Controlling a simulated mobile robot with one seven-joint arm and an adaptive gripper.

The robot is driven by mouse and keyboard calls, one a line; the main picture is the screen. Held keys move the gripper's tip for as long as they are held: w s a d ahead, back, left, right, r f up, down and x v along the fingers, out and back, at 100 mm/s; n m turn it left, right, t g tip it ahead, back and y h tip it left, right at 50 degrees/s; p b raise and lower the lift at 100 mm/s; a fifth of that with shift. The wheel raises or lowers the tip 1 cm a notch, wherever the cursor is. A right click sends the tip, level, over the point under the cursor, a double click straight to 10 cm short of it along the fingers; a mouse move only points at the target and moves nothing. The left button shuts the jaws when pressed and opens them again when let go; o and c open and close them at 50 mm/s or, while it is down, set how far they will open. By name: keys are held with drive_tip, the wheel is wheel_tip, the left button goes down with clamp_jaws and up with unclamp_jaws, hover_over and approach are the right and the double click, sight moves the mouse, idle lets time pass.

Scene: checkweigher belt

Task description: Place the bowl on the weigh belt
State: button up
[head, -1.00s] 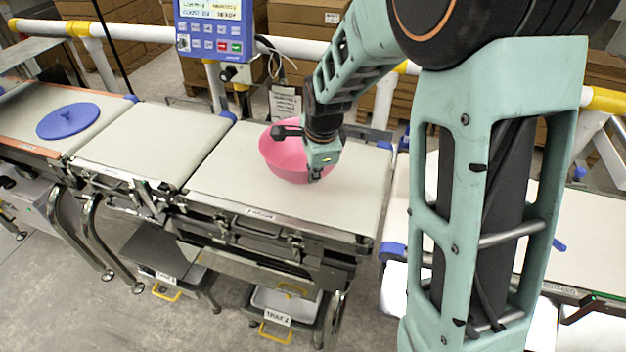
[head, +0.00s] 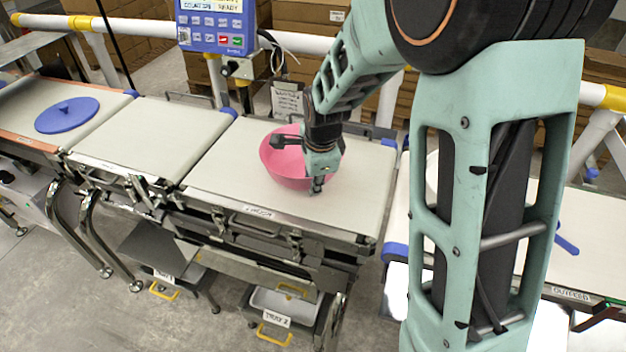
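The pink bowl (head: 273,168) is upright over the wide pale belt (head: 225,172) in the middle, near its centre. The label on this belt's front edge is too small to read. My gripper (head: 318,184) is at the bowl's near right rim, with its fingertips at the bowl wall. It looks shut on the rim, but the fingers are small and partly hidden. My gripper and wrist cover part of the bowl's inside and right side. I see no clear gap under the bowl, but cannot tell whether it touches the belt.
A shorter belt (head: 150,135) lies to the left, then a belt with a blue lid-like disc (head: 67,115). A display panel (head: 216,28) stands behind. An outfeed belt (head: 590,225) with a blue item (head: 567,243) lies right, partly behind my arm. The wide belt is otherwise clear.

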drive_tip(key=shift+r, duration=0.5)
drive_tip(key=v, duration=1.1)
drive_tip(key=shift+s+r+p, duration=0.15)
drive_tip(key=shift+r+p, duration=0.05)
drive_tip(key=shift+p, duration=0.15)
